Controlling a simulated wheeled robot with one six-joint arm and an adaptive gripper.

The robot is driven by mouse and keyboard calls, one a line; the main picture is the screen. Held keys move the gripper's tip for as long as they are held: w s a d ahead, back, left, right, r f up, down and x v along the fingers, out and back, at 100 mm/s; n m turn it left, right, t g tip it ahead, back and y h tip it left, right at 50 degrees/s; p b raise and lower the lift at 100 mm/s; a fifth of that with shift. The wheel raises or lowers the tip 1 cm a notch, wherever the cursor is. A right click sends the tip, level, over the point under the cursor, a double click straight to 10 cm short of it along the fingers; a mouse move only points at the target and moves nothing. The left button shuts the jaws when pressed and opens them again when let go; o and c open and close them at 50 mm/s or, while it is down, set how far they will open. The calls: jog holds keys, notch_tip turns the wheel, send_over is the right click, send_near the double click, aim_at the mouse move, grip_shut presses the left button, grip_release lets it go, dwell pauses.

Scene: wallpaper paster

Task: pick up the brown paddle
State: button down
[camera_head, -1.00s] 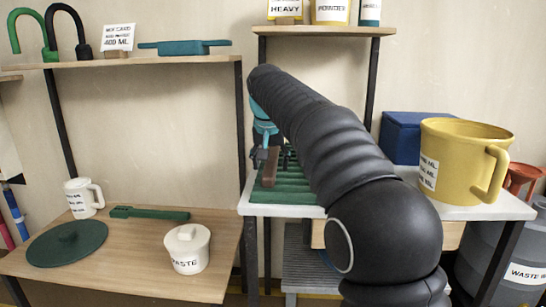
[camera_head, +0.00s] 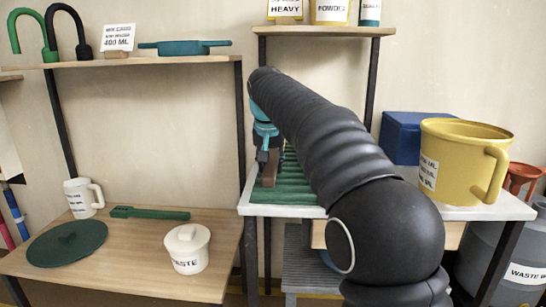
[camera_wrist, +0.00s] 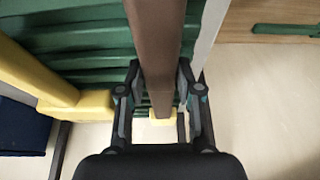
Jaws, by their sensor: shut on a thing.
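The brown paddle (camera_wrist: 155,45) runs up the middle of the wrist view, between the two fingers of my gripper (camera_wrist: 158,92). My gripper is shut on it. In the head view the paddle (camera_head: 270,168) shows as a short brown piece below my gripper (camera_head: 264,150), over the green ribbed rack. My arm hides the rest of it there. I cannot tell whether the paddle still touches the rack.
The green ribbed rack (camera_head: 283,197) lies on a white-topped table (camera_head: 320,211). A yellow bucket (camera_head: 455,165) and a blue box (camera_head: 400,135) stand at right. On the wooden table (camera_head: 140,225) are a white mug, green paddle, green lid and waste pot.

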jog(key=shift+r, duration=0.2)
jog(key=r, duration=0.1)
jog(key=r+p, duration=0.1)
jog(key=r, duration=0.3)
jog(key=shift+d+p, duration=0.3)
jog(key=shift+p, duration=0.05)
jog(key=s+d+r, duration=0.1)
jog(key=d+r, duration=0.2)
jog(key=d, duration=0.2)
jog(key=s+d+r+p, duration=0.1)
jog(key=d+r, duration=0.2)
jog(key=d, duration=0.2)
jog(key=shift+s+d, duration=0.3)
jog(key=shift+d, duration=0.1)
jog(key=c, duration=1.4)
grip_release()
jog(key=shift+c, duration=0.2)
grip_shut()
